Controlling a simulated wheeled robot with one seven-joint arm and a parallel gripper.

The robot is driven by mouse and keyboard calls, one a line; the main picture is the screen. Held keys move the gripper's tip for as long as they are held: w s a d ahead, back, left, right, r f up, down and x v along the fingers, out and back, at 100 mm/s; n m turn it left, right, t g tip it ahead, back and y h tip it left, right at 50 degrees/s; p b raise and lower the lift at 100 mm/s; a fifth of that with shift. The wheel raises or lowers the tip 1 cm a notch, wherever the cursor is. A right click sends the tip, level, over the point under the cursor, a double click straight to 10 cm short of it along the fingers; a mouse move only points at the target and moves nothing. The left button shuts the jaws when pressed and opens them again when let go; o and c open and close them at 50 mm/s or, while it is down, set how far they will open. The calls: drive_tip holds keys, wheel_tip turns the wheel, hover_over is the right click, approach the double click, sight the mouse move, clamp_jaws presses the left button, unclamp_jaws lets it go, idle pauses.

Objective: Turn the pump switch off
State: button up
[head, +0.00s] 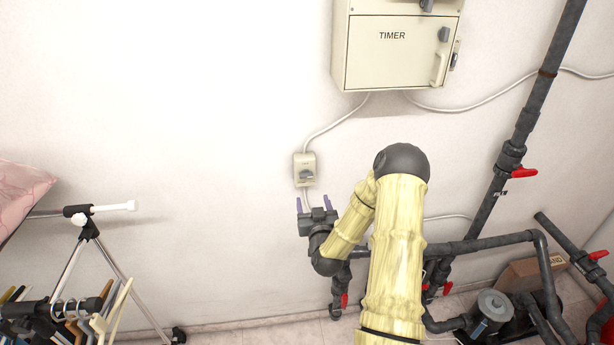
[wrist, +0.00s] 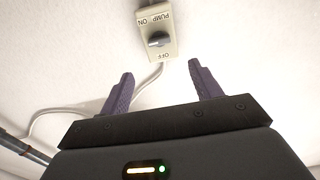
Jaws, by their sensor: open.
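The pump switch is a small cream box (head: 304,169) on the white wall, below the timer cabinet, with a dark grey knob. In the wrist view the pump switch box (wrist: 157,17) is at the top centre, upside down, marked PUMP, ON and OFF. Its knob (wrist: 158,40) points sideways in that view; I cannot tell which setting it is on. My gripper (head: 314,203) is just below the box in the head view. In the wrist view my gripper (wrist: 160,75) has its two purple fingers apart, empty, with the box beyond and between their tips. They do not appear to touch it.
A cream cabinet marked TIMER (head: 390,50) hangs above, with a cable to the switch. Grey pipes with red valve handles (head: 523,172) run at the right. A drying rack (head: 85,235) with hangers stands at the left. The wall around the switch is clear.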

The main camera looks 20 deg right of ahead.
sight(306, 177)
drive_tip(key=p+x, duration=0.4)
drive_tip(key=x, duration=0.6)
drive_tip(key=shift+w+d, duration=0.1)
drive_tip(key=shift+w, duration=0.15)
drive_tip(key=shift+w+d+p, duration=0.15)
drive_tip(key=shift+w+p, duration=0.15)
drive_tip(key=shift+w, duration=0.4)
drive_tip(key=shift+c, duration=0.2)
drive_tip(key=shift+f, duration=0.1)
drive_tip(key=c, duration=0.9)
